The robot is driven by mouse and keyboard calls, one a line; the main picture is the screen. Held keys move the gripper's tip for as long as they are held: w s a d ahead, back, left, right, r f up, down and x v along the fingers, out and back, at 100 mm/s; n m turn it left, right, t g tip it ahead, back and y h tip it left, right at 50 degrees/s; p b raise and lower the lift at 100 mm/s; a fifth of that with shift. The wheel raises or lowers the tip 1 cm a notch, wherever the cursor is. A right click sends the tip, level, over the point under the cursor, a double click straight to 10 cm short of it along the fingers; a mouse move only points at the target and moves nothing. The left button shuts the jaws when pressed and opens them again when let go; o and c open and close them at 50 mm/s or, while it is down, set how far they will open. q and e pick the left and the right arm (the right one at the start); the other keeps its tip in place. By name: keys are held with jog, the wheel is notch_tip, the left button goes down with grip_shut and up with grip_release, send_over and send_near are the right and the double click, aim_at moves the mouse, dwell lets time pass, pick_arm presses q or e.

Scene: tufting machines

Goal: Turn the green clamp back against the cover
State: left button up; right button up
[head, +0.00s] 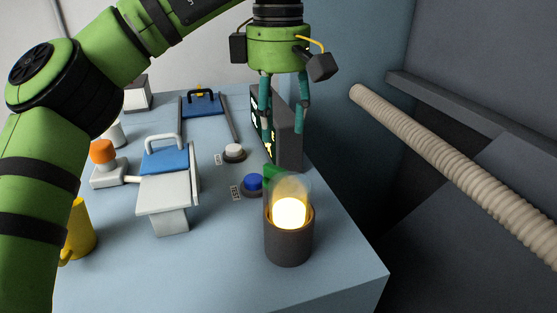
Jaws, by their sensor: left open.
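A small green piece (271,174), which looks like the green clamp, shows just behind the clear dome (291,185) of a lit lamp. It is partly hidden, so I cannot tell how it is turned or whether it touches a cover. My left gripper (284,132) points down above and behind it. Its two teal fingers are apart with no held object visible between them. The fingers are in front of a dark upright box (290,148) with lit signs on its left face. I cannot tell whether they touch it. My right gripper is out of view.
The lamp's dark cup (289,243) stands near the table's right edge. A blue button (252,183) and a white button (234,153) are left of it. A white stand with a blue top (165,162), an orange knob (102,152) and a yellow mug (80,230) stand further left.

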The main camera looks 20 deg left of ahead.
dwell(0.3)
pick_arm(q)
notch_tip(320, 180, up, 8)
jog(key=shift+f, duration=0.2)
dwell(0.4)
